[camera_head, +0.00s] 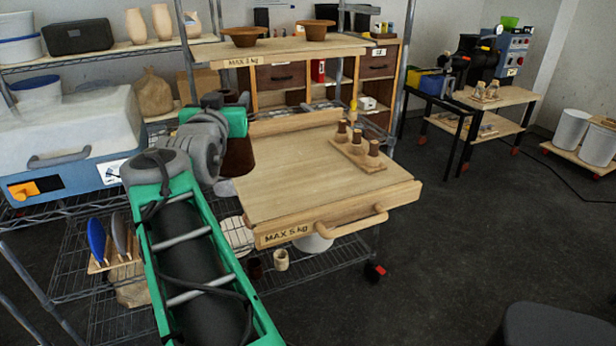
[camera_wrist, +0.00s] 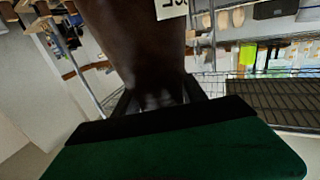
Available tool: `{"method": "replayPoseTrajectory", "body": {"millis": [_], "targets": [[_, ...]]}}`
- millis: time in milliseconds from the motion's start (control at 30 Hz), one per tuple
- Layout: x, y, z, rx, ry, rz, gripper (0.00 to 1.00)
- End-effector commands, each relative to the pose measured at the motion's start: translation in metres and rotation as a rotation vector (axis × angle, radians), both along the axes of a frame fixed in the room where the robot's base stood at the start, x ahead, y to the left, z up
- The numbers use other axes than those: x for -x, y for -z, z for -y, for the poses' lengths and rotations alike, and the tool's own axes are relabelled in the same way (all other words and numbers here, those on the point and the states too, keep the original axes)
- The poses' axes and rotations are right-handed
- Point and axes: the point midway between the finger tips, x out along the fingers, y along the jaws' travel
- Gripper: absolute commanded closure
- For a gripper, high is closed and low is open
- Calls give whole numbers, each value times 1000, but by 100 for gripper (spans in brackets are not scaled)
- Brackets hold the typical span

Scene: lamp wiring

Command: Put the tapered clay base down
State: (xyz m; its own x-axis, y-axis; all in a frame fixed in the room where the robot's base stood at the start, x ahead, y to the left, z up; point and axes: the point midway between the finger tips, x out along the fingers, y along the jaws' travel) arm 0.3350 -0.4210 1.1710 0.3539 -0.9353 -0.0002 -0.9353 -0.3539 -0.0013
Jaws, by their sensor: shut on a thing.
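The tapered clay base (camera_head: 238,158) is dark brown and hangs at the left edge of the wooden work surface (camera_head: 300,190), partly hidden behind my arm. My gripper (camera_head: 232,135) is shut on it. In the wrist view the clay base (camera_wrist: 140,45) fills the upper middle, with a pale label at its top right, and its narrow part sits between the fingers (camera_wrist: 155,100). I cannot tell whether its lower end touches the wooden surface.
A small wooden rack (camera_head: 358,155) with several brown-topped pegs stands at the back right of the surface. A blue-and-white machine (camera_head: 70,140) is at the left. Shelving with two clay bowls (camera_head: 245,37) rises behind. The surface's middle and front are clear.

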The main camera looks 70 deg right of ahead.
Motion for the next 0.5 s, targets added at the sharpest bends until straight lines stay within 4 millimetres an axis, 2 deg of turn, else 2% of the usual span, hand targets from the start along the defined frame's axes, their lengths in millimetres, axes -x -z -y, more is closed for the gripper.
{"method": "replayPoseTrajectory", "body": {"millis": [33, 100, 200, 367, 500], "targets": [[14, -1, 4, 8, 32, 8, 100], [29, -4, 9, 7, 66, 8, 100], [41, -7, 13, 7, 95, 6, 100], [45, -1, 33, 4, 107, 1, 100], [43, 14, 67, 3, 108, -1, 100]]}}
